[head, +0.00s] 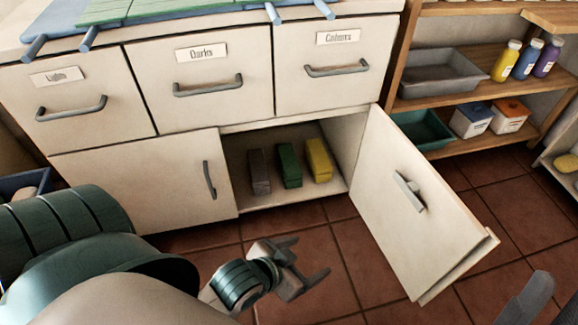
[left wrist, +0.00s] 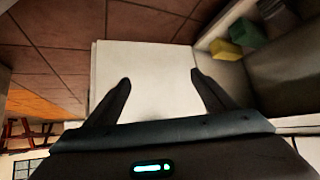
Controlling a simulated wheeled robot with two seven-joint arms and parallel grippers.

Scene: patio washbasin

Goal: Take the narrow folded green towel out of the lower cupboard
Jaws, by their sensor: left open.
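The narrow green towel (head: 289,165) stands in the open lower cupboard (head: 290,201), between a grey-brown folded piece (head: 259,171) and a yellow one (head: 318,160). The green towel also shows at the upper right of the left wrist view (left wrist: 247,34), behind the yellow one (left wrist: 226,50). My left gripper (head: 312,257) is open and empty, in front of the cupboard and short of the towels. In the left wrist view its fingers (left wrist: 160,82) are spread in front of a pale panel. Grey finger-like parts at the lower right edge look like my right gripper (head: 548,305), mostly cut off.
The cupboard's right door (head: 415,205) stands open, swung out to the right of my left gripper. The left door (head: 145,180) is shut. Labelled drawers (head: 200,85) are shut above. A wooden shelf (head: 455,95) with bottles and boxes stands at right. The tiled floor in front is clear.

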